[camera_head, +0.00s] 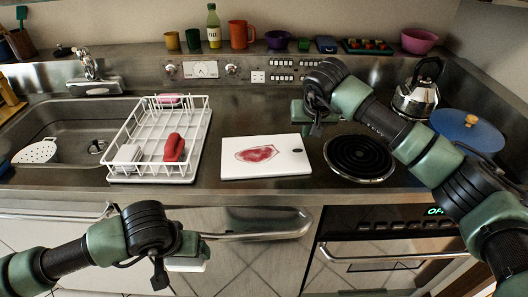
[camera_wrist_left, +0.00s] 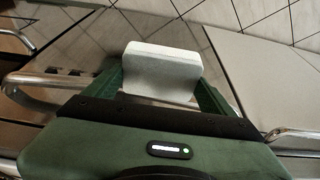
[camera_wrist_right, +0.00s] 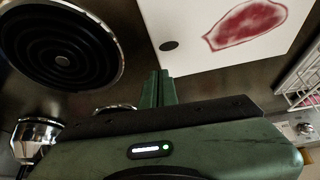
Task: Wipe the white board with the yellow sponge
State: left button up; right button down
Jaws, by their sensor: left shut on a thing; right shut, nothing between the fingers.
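The white board (camera_head: 265,168) lies flat on the counter between the dish rack and the coil hob, with a red smear (camera_head: 257,154) on it. The right wrist view also shows the board (camera_wrist_right: 190,50) and smear (camera_wrist_right: 245,22). My left gripper (camera_head: 187,250) is low in front of the counter, shut on a pale grey-white block (camera_wrist_left: 163,70) that looks like a sponge. No sponge that is clearly yellow shows. My right gripper (camera_wrist_right: 158,75) is shut and empty above the counter, near the board's back right corner in the head view.
The white dish rack (camera_head: 150,178) left of the board holds a red item (camera_head: 174,147) and a pale one. A steel handle (camera_head: 260,236) runs along the counter front.

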pick_arm(q)
jog(key=shift+r, duration=0.1)
pick_arm(e)
jog(key=shift+r, duration=0.35)
